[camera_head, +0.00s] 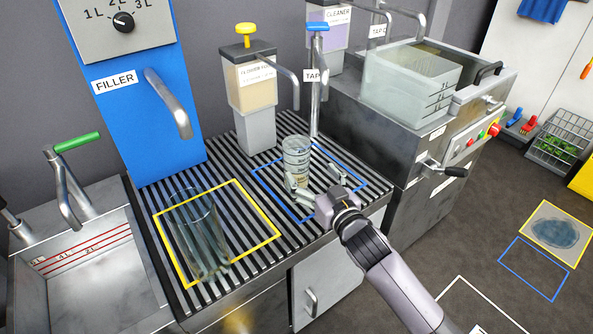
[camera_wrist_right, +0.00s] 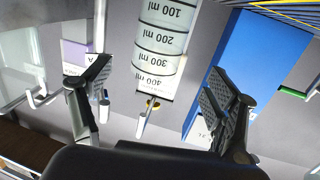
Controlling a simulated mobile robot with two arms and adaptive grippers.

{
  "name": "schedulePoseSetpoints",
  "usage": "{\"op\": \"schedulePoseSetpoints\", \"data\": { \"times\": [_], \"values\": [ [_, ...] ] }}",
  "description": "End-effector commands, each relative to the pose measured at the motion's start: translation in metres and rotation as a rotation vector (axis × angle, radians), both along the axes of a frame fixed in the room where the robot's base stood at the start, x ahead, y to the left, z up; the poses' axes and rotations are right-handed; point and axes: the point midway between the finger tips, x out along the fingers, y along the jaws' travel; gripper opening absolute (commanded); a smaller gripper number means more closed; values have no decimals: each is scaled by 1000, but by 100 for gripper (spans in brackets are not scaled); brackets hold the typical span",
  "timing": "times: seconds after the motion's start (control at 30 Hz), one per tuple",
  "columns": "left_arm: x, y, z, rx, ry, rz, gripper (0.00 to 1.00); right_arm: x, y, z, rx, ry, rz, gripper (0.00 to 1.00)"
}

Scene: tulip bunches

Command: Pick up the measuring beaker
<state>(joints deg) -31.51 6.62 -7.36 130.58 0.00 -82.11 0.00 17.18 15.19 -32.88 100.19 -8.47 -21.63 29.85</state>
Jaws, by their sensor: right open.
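The measuring beaker (camera_head: 297,158) is a clear cylinder with dark graduation marks. It stands upright on the slatted drain top, inside the blue outline below the tap. In the right wrist view the beaker (camera_wrist_right: 161,45) appears upside down, with marks from 100 to 400 ml, in the gap between the fingers. My right gripper (camera_head: 318,184) is open at the near right side of the beaker, its fingers spread toward it. The open fingers also show in the right wrist view (camera_wrist_right: 155,85). I see no finger closed on the beaker. My left gripper is not in view.
A tall clear glass vase (camera_head: 200,238) stands in the yellow outline to the left. The blue filler (camera_head: 145,125) and a yellow-topped dispenser (camera_head: 250,95) stand behind. A steel machine with a clear tank (camera_head: 410,85) is at the right. A sink (camera_head: 90,280) is at the left.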

Motion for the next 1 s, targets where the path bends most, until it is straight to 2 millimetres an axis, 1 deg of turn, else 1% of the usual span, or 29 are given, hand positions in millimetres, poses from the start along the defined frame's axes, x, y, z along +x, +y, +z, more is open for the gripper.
{"op": "schedulePoseSetpoints", "data": {
  "times": [0.03,0.13,0.23,0.37,0.47,0.5,0.6,0.73,0.83,1.0],
  "values": [
    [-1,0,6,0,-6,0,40,11,5,-1,0,-3,0,81],
    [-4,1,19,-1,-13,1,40,26,12,-3,1,-2,0,81],
    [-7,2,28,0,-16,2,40,36,17,-3,0,-1,0,81],
    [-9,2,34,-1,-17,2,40,42,19,-3,-1,0,0,81],
    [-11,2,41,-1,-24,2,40,51,23,-3,0,-1,0,81],
    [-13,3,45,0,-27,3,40,58,25,-2,0,-2,0,81],
    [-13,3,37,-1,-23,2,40,72,30,-2,-1,-2,-1,81],
    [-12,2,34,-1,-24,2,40,85,37,-3,0,0,0,81],
    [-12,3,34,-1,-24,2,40,89,38,-2,0,0,0,81],
    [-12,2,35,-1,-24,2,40,89,38,-2,0,0,0,81]
  ]
}}
